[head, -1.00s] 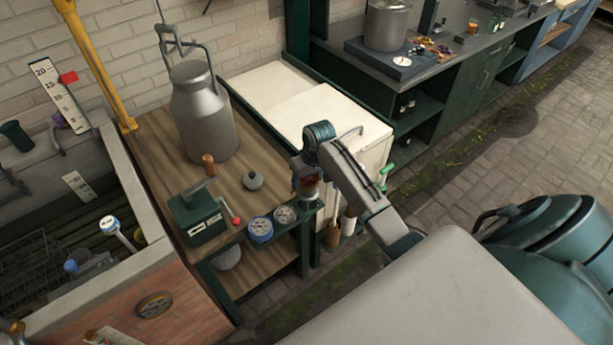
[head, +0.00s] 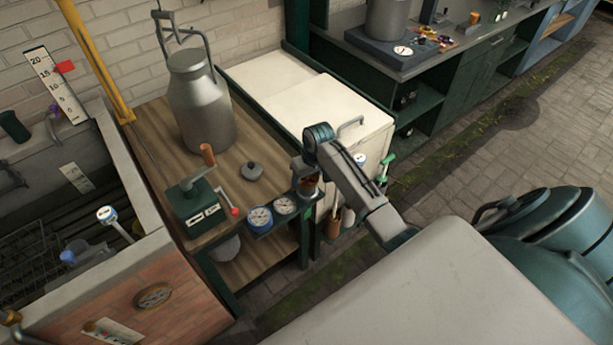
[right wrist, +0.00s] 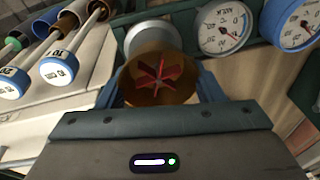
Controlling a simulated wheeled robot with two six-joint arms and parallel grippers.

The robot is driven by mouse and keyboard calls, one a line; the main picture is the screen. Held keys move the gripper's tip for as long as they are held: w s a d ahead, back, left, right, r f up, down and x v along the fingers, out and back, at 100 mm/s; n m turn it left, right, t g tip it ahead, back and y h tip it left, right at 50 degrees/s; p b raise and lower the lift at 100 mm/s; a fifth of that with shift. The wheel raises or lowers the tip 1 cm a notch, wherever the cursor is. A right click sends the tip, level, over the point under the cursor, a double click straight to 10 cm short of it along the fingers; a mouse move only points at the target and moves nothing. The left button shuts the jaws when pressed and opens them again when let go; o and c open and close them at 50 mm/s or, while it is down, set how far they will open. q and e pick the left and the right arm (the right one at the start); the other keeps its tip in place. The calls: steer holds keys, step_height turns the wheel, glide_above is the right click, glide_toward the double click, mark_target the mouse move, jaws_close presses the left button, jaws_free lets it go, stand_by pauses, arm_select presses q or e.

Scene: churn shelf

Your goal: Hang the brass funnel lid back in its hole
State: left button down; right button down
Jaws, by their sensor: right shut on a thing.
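The brass funnel lid (right wrist: 158,92) is a round brass cup with a red star shape inside; its open mouth faces the right wrist camera. It also shows small and dark in the head view (head: 308,189). My right gripper (right wrist: 160,92) is shut on it, with a blue finger at each side; in the head view the gripper (head: 307,180) is at the front right corner of the wooden bench, just right of the gauges. A grey round rim (right wrist: 152,36) shows right behind the lid. I cannot tell whether the lid touches it. My left gripper is out of view.
Two dial gauges (head: 260,219) (head: 285,205) sit on the green rail close beside the gripper. Round-headed thermometers (right wrist: 58,70) are on its other side.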

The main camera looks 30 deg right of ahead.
steer(key=shift+f, duration=0.6)
stand_by(0.8)
jaws_free()
stand_by(0.5)
steer(key=shift+s+d+r+p, duration=0.1)
steer(key=shift+s+r+p, duration=0.05)
steer(key=shift+r+p, duration=0.7)
steer(key=shift+s+r+p, duration=0.1)
steer(key=shift+r+p, duration=0.7)
steer(key=shift+p, duration=0.05)
steer(key=shift+s+d+r+p, duration=0.1)
steer(key=shift+s+r+p, duration=0.05)
steer(key=shift+r+p, duration=0.5)
steer(key=shift+s+d+r+p, duration=0.1)
steer(key=shift+r+p, duration=0.3)
steer(key=shift+r, duration=0.35)
steer(key=shift+s+d+r, duration=0.1)
steer(key=shift+s+r, duration=0.05)
steer(key=shift+r, duration=0.55)
steer(key=shift+s+r, duration=0.1)
steer(key=shift+r, duration=0.6)
